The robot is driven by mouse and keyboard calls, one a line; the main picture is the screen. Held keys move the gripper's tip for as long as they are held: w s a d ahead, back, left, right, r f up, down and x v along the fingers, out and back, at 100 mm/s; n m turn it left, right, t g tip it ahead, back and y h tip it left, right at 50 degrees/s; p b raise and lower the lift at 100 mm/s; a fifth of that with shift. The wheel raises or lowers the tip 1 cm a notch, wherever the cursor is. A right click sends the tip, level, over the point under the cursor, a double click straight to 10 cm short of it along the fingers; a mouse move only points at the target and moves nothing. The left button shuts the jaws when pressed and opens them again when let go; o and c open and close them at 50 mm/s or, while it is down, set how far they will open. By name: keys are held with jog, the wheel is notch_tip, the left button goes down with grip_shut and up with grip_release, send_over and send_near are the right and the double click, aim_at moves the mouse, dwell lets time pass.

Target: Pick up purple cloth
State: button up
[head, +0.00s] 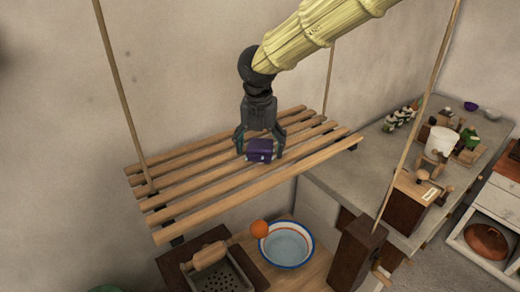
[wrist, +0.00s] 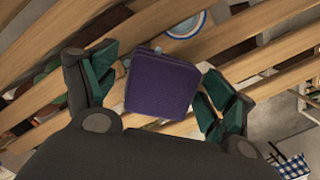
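The purple cloth (head: 260,150) is a small folded square lying on the hanging slatted wooden rack (head: 190,195). My gripper (head: 260,146) points down over it with a finger on either side. In the wrist view the purple cloth (wrist: 162,84) lies between the green-padded fingers of my gripper (wrist: 155,98). The fingers are spread wide. A gap shows between the cloth and the left finger, and the right finger is close to the cloth's edge; I cannot tell whether it touches.
Ropes (head: 122,95) hold the rack at its corners. Below it are a blue-rimmed bowl (head: 287,261), an orange (head: 260,228) and a grater (head: 222,277). A counter (head: 380,160) with a white pot (head: 441,141) stands at right. The rack's slats around the cloth are clear.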

aim_at(260, 143)
jog(key=shift+r, duration=0.1)
jog(key=c, duration=0.3)
jog(key=shift+s+r, duration=0.3)
jog(key=shift+s, duration=0.15)
jog(key=c, duration=0.6)
jog(key=shift+w+f, duration=0.15)
jog(key=shift+w, duration=0.2)
jog(key=shift+c, duration=0.3)
jog(key=shift+s+r+b, duration=0.2)
jog(key=shift+r+b, duration=0.3)
jog(key=shift+r, duration=0.3)
jog(key=shift+w+r+b, duration=0.1)
jog(key=shift+r+b, duration=0.3)
jog(key=shift+r, duration=0.4)
jog(key=s+d+r+b, duration=0.1)
jog(key=s+d+b, duration=0.1)
jog(key=s, duration=0.6)
jog(key=s+d+r+b, duration=0.1)
jog(key=s+b, duration=0.2)
jog(key=s, duration=0.4)
jog(key=shift+s+d, duration=0.35)
